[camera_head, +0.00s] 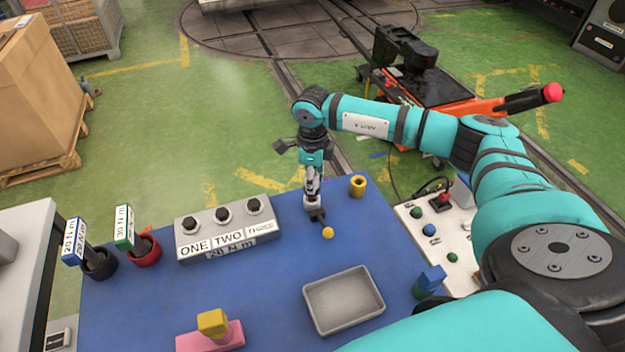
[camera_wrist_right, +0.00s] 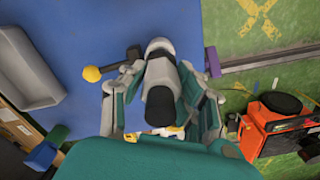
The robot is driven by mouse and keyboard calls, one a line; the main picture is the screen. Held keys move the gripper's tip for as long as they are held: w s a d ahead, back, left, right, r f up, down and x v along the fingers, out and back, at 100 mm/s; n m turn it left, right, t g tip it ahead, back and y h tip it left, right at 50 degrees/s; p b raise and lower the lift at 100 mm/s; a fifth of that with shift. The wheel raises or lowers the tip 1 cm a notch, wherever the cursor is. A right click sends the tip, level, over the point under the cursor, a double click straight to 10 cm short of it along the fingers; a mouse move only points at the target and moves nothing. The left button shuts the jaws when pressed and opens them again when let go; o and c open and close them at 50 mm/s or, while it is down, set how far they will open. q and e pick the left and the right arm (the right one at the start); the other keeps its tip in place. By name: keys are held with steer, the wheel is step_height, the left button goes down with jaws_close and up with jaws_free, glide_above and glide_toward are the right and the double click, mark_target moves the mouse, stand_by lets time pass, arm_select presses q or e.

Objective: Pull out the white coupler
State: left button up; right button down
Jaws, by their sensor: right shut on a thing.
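The white coupler (camera_head: 313,202) stands near the far edge of the blue table (camera_head: 270,290), on a dark valve body with a lever ending in a yellow ball (camera_head: 328,232). My right gripper (camera_head: 313,187) comes down from above and is shut on the white coupler. In the right wrist view the coupler (camera_wrist_right: 158,48) shows between the fingers of the right gripper (camera_wrist_right: 160,75), with a dark cylinder behind it. The yellow ball (camera_wrist_right: 92,74) is beside it. I cannot tell whether the coupler is still seated. My left gripper is not in view.
A yellow cup (camera_head: 357,186) stands close to the right of the gripper. A grey tray (camera_head: 343,299) lies nearer on the table. A grey box with knobs (camera_head: 228,232) and two tool holders are at the left. A purple part (camera_wrist_right: 212,62) is beside the coupler.

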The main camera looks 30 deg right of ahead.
steer(key=shift+r+p, duration=1.2)
steer(key=shift+r, duration=1.2)
steer(key=shift+r, duration=0.1)
steer(key=shift+r+p, duration=1.5)
steer(key=shift+r, duration=0.9)
